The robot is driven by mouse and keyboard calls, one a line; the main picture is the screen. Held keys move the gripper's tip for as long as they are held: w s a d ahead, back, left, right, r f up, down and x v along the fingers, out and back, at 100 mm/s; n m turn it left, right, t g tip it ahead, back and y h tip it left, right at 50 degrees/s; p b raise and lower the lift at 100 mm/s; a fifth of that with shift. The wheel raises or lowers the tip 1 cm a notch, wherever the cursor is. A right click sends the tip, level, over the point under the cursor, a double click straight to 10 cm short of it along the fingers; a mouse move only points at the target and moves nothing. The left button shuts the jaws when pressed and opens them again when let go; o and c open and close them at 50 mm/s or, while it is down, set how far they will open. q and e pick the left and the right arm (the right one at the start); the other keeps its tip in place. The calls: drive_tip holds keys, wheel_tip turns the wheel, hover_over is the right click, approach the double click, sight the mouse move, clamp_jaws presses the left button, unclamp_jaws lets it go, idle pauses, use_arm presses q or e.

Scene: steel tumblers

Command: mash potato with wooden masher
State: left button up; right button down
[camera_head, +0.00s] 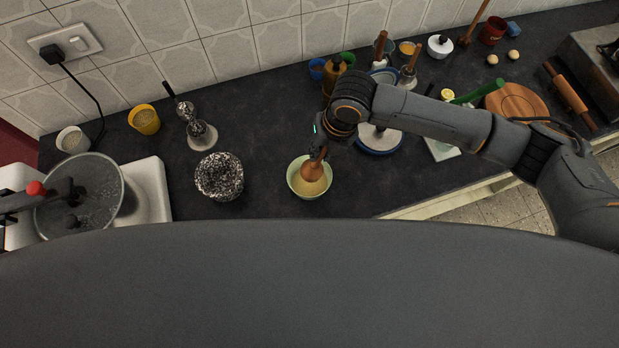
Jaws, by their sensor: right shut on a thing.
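A pale green bowl (296,186) stands on the dark counter near its front edge, with yellowish mash (312,187) inside. The wooden masher (313,171) has its rounded brown head down in the bowl, at or in the mash; I cannot tell how deep. My right gripper (320,150) is above the bowl's back rim, shut on the masher, and its fingers are partly hidden by my own arm.
A speckled dark bowl (220,177) stands left of the green bowl, and a steel pot (79,196) is at far left. A blue-rimmed plate (379,140) lies under my right arm. A round wooden board (516,104) and rolling pin (570,95) are at right. Bare counter surrounds the green bowl's front.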

idle(0.4)
drive_tip(key=shift+a+p+v, duration=0.15)
drive_tip(key=shift+a+v, duration=0.1)
drive_tip(key=shift+v, duration=0.95)
drive_tip(key=shift+a+p+v, duration=0.15)
drive_tip(key=shift+a+v, duration=0.1)
drive_tip(key=shift+v, duration=0.95)
drive_tip(key=shift+w+r, duration=0.1)
drive_tip(key=shift+w, duration=0.05)
